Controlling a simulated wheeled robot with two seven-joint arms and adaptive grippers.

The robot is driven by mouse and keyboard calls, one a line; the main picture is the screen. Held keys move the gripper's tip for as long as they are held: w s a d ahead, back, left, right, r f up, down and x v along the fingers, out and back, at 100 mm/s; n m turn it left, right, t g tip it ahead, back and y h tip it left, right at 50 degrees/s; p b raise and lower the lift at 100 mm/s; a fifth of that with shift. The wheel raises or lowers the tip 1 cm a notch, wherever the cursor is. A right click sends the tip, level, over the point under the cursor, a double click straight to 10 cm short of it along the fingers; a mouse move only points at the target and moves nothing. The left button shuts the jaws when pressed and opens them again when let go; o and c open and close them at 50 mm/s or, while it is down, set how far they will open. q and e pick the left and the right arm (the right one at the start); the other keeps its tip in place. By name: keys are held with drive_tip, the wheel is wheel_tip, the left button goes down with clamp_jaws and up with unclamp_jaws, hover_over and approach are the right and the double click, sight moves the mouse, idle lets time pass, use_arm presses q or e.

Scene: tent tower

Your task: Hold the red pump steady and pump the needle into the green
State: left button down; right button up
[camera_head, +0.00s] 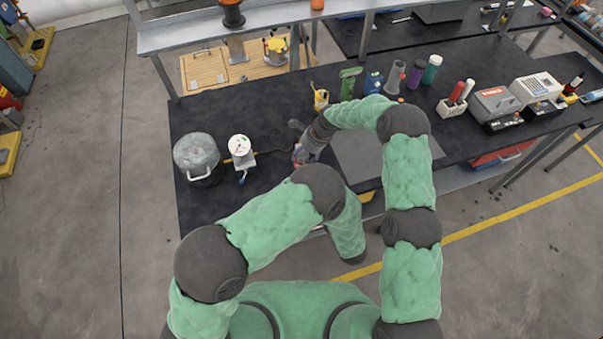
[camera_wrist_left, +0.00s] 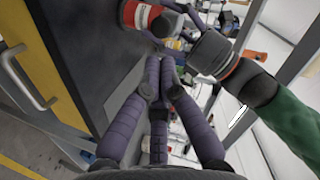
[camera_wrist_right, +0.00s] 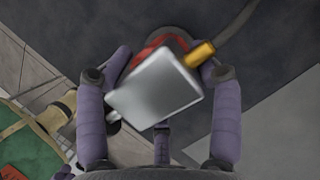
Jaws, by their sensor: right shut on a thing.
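My right gripper (camera_head: 300,155) is over the table, right of a white round dial (camera_head: 240,145). In the right wrist view, my right gripper (camera_wrist_right: 165,75) is shut around a red round body, the red pump (camera_wrist_right: 160,45). A silver block with a brass end (camera_wrist_right: 155,90) lies in front and hides much of it. A dark hose leaves at the upper right. My left gripper (camera_wrist_left: 160,72) has its fingertips close together and holds nothing I can make out; the head view does not show it clearly. The dial's needle and green zone are too small to read.
A lidded grey pot (camera_head: 197,155) stands left of the dial. A red and cream cylinder (camera_wrist_left: 140,14) is ahead of my left gripper. Bottles (camera_head: 413,74) and grey machines (camera_head: 495,105) stand on the right. A shelf (camera_head: 215,30) runs behind.

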use_arm(q)
drive_tip(key=s+r+m+g+h, duration=0.1)
drive_tip(key=m, duration=0.8)
drive_tip(key=s+r+m+g+h, duration=0.1)
drive_tip(key=r+m+g, duration=0.1)
drive_tip(key=m, duration=0.7)
drive_tip(key=s+a+r+m+g+h, duration=0.1)
drive_tip(key=m+h, duration=0.1)
drive_tip(key=m, duration=0.6)
drive_tip(key=shift+s+r+m+g, duration=0.15)
drive_tip(key=shift+s+m+g, duration=0.15)
drive_tip(key=shift+s+m, duration=0.1)
drive_tip(key=shift+w, duration=0.1)
drive_tip(key=w+r+x, duration=0.2)
drive_tip(key=x, duration=1)
drive_tip(key=shift+w+a+f, duration=0.2)
drive_tip(key=shift+w+a, duration=0.05)
